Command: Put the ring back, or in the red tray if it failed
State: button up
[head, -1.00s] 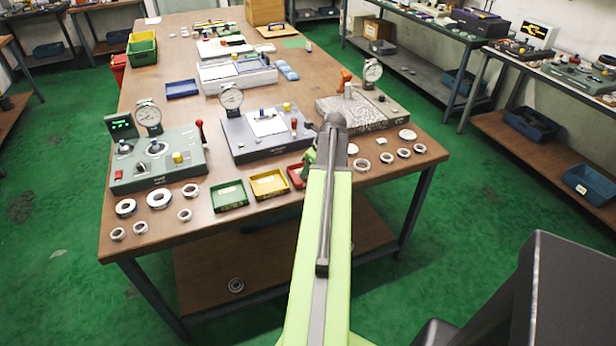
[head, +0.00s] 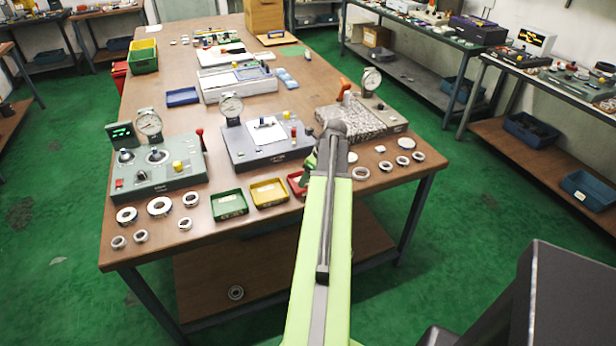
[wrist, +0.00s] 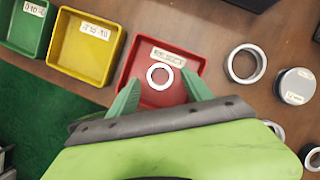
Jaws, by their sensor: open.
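The red tray (wrist: 186,92) stands at the table's front edge under my gripper in the wrist view, and shows partly in the head view (head: 296,180), where my arm covers the rest. A metal ring (wrist: 150,74) is in the red tray, near its label. It appears to lie flat. My gripper (wrist: 157,88) is open, its two green fingers apart with the ring between and just beyond their tips. I cannot tell how high the tips are above the ring. In the head view the fingers are mostly hidden by my arm.
A yellow tray (head: 285,201) and a green tray (head: 230,215) stand left of the red tray. Several rings lie at both sides, one right of the tray (wrist: 231,69). A dark grey gauge device (head: 268,158) and a stone-topped gauge stand (head: 355,125) are behind.

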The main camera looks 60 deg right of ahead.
jog(key=p+v, duration=0.9)
jog(key=v, duration=0.2)
jog(key=w+a+n+g, duration=0.1)
jog(key=w+a+n, duration=0.55)
jog(key=a, duration=0.35)
jog(key=w+a+f+n+g+y, duration=0.1)
jog(key=w+a+n, duration=0.55)
jog(key=a, duration=0.35)
jog(key=w+a+n+g, duration=0.1)
jog(key=w+a+n, duration=0.55)
jog(key=a, duration=0.35)
jog(key=w+a+n+g, duration=0.1)
jog(key=a+n, duration=1.6)
jog(key=a, duration=1.1)
jog(key=shift+w+a+f+g+h, duration=0.25)
jog(key=shift+f+g+h, duration=0.05)
jog(key=shift+f+h, duration=0.1)
